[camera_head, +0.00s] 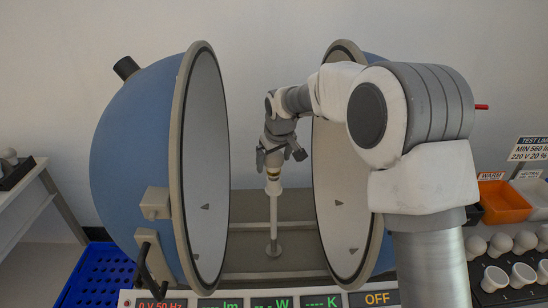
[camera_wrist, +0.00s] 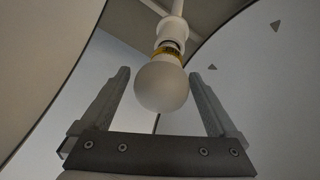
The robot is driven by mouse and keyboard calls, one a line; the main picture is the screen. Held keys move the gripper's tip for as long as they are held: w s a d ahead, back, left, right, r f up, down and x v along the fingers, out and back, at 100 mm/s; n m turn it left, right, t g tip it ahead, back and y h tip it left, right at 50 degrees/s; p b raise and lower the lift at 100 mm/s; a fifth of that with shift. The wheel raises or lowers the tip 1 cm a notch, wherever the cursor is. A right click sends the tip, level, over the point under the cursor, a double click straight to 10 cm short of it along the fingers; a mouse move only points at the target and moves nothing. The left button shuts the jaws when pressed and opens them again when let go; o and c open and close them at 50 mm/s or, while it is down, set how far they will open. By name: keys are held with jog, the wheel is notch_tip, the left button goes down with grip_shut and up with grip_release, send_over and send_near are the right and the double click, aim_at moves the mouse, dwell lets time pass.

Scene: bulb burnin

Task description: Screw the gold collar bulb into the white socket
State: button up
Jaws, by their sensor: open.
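The gold collar bulb (camera_wrist: 162,88) has a round white globe and a gold band. In the wrist view its collar end meets the white socket (camera_wrist: 174,30); I cannot tell how deep the thread sits. In the head view the socket (camera_head: 273,188) tops a thin white post between the two sphere halves, with the gold collar (camera_head: 273,174) just above it. My gripper (camera_head: 272,157) points down over the bulb and hides most of its globe. In the wrist view my gripper (camera_wrist: 159,74) is open, its fingers on either side of the globe with visible gaps.
The blue left half-sphere (camera_head: 145,150) and the right half-sphere (camera_head: 338,190) stand open close around my arm. A display panel in front reads OFF (camera_head: 376,299). An orange bin (camera_head: 503,202) and several white bulbs and cups are at right. A blue crate (camera_head: 97,277) is at lower left.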

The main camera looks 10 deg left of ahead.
jog(key=shift+n+y, duration=0.3)
jog(key=shift+n, duration=0.5)
jog(key=shift+c, duration=0.2)
